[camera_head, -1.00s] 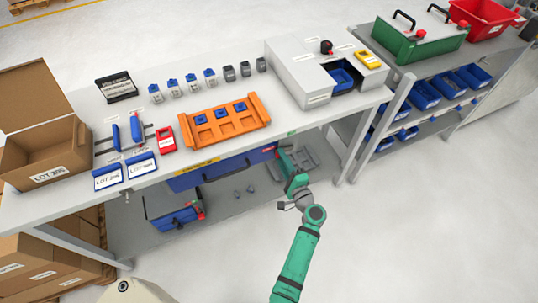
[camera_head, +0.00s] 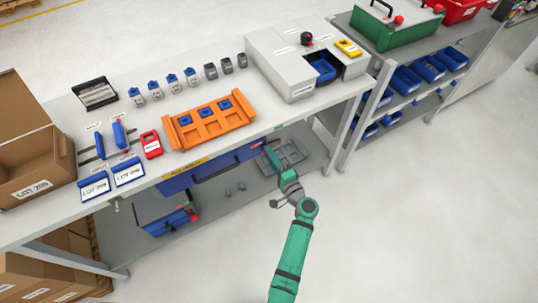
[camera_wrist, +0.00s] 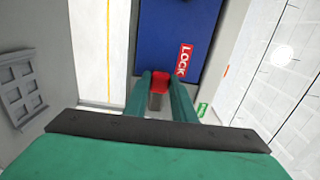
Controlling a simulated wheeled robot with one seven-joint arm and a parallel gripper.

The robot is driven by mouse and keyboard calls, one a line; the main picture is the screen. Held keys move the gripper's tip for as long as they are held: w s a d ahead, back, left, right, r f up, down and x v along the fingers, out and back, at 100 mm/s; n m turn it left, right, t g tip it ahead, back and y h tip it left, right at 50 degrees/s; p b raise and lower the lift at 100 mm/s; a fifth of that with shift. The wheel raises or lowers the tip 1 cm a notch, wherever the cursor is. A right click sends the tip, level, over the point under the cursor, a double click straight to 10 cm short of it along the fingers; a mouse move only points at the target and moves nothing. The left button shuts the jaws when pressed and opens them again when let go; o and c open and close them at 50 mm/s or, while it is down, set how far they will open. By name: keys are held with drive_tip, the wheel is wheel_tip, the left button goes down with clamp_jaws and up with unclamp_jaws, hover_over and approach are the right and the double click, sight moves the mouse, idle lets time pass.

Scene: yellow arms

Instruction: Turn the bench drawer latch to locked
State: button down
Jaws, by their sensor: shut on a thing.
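The blue bench drawer (camera_head: 217,166) sits under the bench top and looks closed. It also fills the middle of the wrist view (camera_wrist: 165,35), with a red LOCK label (camera_wrist: 183,60) on its front. The red latch (camera_wrist: 160,85) lies between the two green fingers of my gripper (camera_wrist: 161,77), which is shut on it. The latch is just beside the LOCK label in that view. In the head view my gripper (camera_head: 268,149) is at the right end of the drawer front, and it hides the latch.
A lower shelf (camera_head: 235,203) carries a grey tray and a blue toolbox (camera_head: 168,220). The floor in front, at right, is clear.

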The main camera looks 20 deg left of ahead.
drive_tip(key=c, duration=1.5)
unclamp_jaws()
drive_tip(key=v, duration=1)
drive_tip(key=shift+s+d, duration=0.25)
drive_tip(key=shift+d, duration=0.1)
drive_tip(key=shift+f, duration=0.1)
drive_tip(key=s+d+f+h, duration=0.3)
drive_tip(key=s+f+h, duration=0.3)
drive_tip(key=s+f, duration=0.45)
drive_tip(key=s+d+n+h, duration=0.2)
drive_tip(key=s+d+h, duration=0.25)
drive_tip(key=s, duration=0.65)
drive_tip(key=s+r+n+t+h, duration=0.1)
drive_tip(key=s+r+n, duration=0.1)
drive_tip(key=s+r, duration=0.2)
drive_tip(key=s+d+r+n+t, duration=0.1)
drive_tip(key=s+r, duration=0.4)
drive_tip(key=r, duration=0.6)
drive_tip(key=s+d+r+n+t+h, duration=0.1)
drive_tip(key=s+r+n, duration=0.2)
drive_tip(key=r, duration=0.4)
drive_tip(key=shift+s+d+r+h, duration=0.1)
drive_tip(key=shift+s+r+h, duration=0.1)
drive_tip(key=shift+s, duration=0.15)
drive_tip(key=shift+s+d+r+h, duration=0.1)
drive_tip(key=shift+s+h, duration=0.05)
drive_tip(key=shift+s, duration=0.2)
